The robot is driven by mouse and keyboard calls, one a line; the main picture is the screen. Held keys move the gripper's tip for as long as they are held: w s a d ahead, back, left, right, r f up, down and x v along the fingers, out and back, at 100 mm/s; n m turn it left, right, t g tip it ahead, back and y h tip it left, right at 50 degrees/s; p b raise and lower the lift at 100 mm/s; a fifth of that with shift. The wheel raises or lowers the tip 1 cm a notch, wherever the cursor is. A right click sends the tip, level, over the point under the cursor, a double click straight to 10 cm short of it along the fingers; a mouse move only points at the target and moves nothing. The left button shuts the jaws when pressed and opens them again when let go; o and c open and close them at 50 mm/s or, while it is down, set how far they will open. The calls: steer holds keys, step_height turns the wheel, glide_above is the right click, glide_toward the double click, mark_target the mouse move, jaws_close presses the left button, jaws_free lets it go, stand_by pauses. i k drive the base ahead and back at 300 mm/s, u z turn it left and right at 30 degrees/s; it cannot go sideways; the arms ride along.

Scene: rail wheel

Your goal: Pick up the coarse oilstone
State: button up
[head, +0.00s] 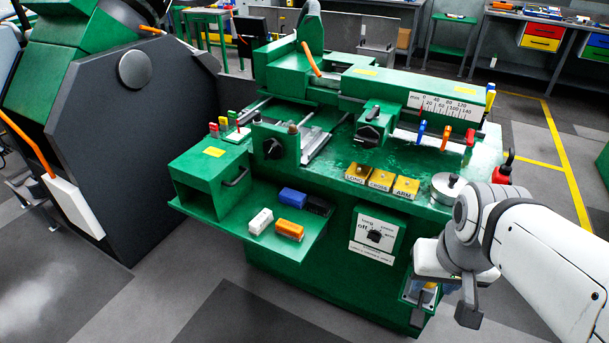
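Several small blocks lie on the green side shelf (262,240) of the machine: a white block (260,221), an orange block with a pale base (289,229), a blue block (292,197) and a black block (319,206). No readable label shows which is the coarse oilstone. My gripper (444,314) is at the lower right, pointing down, with its two fingers apart and nothing visible between them. It is well to the right of the shelf and lower in the picture, in front of the machine's side.
A green box with a handle (208,180) stands at the shelf's left. Yellow trays labelled LONG, CROSS and ARM (381,180) and a round metal part (447,188) sit on the machine top. A switch panel (376,236) is on its front. Floor in front is clear.

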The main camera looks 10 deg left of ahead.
mark_target(289, 230)
steer(key=u, duration=0.85)
steer(key=i, duration=1)
steer(key=u, duration=0.7)
steer(key=k, duration=1.2)
steer(key=z, duration=0.3)
steer(key=i, duration=1)
